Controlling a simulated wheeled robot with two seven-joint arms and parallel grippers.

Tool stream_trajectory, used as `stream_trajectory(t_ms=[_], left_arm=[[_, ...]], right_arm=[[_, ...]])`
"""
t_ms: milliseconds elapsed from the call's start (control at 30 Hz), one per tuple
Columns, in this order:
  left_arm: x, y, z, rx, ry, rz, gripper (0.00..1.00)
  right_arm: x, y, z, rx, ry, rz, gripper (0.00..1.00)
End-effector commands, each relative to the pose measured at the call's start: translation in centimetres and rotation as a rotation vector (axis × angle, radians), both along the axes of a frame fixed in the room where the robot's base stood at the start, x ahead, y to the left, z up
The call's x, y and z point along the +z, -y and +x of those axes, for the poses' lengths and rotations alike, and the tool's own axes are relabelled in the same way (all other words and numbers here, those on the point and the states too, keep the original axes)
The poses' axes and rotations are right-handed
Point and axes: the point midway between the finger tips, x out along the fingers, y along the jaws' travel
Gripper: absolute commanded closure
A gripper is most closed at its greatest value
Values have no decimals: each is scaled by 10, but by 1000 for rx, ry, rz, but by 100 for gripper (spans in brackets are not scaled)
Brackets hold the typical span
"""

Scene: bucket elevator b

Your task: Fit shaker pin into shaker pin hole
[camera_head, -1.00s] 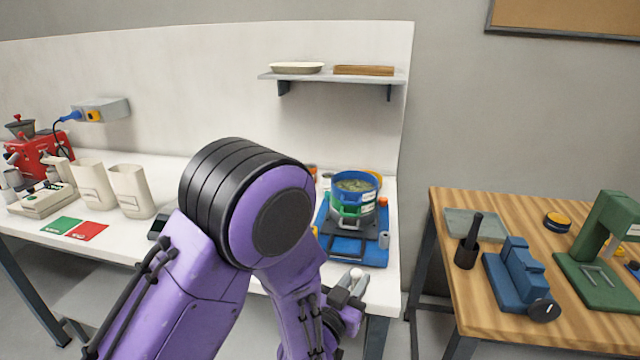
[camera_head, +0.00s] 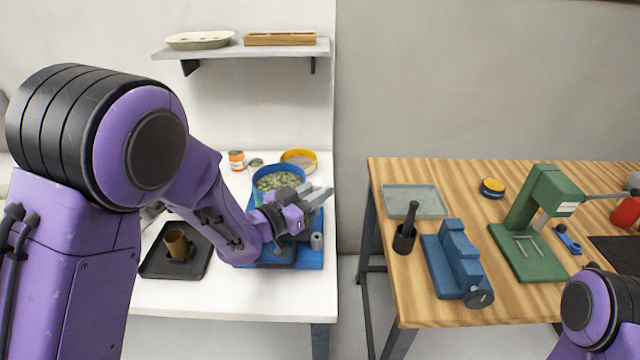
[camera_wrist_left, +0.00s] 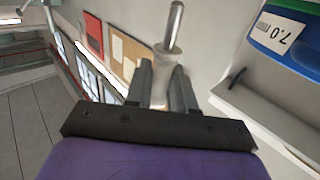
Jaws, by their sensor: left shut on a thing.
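My left gripper (camera_head: 318,196) is beside the right side of the sieve shaker on the white table. In the left wrist view, its two fingers (camera_wrist_left: 163,88) are shut on the pale knob of the shaker pin (camera_wrist_left: 174,28), whose metal shank points away from the fingers. The shaker's blue base (camera_head: 312,255) lies under the arm, with a blue-rimmed sieve (camera_head: 262,183) of green bits on it. In the left wrist view, a labelled blue sieve (camera_wrist_left: 272,32) and a grey shaker part (camera_wrist_left: 262,108) are right of the pin, apart from it. I cannot make out the pin hole.
A black tray (camera_head: 152,262) with a brown cup (camera_head: 177,243) is left of the shaker. A yellow-rimmed sieve (camera_head: 311,155) and small jars (camera_head: 236,160) stand behind. A wooden table (camera_head: 385,270) with a blue vise (camera_head: 455,262) and green press (camera_head: 530,250) is right, past a gap.

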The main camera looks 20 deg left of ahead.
Motion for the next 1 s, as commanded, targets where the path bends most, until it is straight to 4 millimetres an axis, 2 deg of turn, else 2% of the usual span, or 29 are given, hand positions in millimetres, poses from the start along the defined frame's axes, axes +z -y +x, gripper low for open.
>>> stream_trajectory(t_ms=[167,267,700,1000], left_arm=[[-4,-1,5,3,-4,-1,100],[-12,-1,7,2,-7,-1,100],[-59,0,7,0,-6,-1,100],[-62,0,7,1,-6,-1,100]], right_arm=[[-2,0,-1,0,-2,0,57],[-8,0,-1,0,-1,0,57],[-50,0,-1,0,-1,1,57],[-52,0,-1,0,0,0,57]])
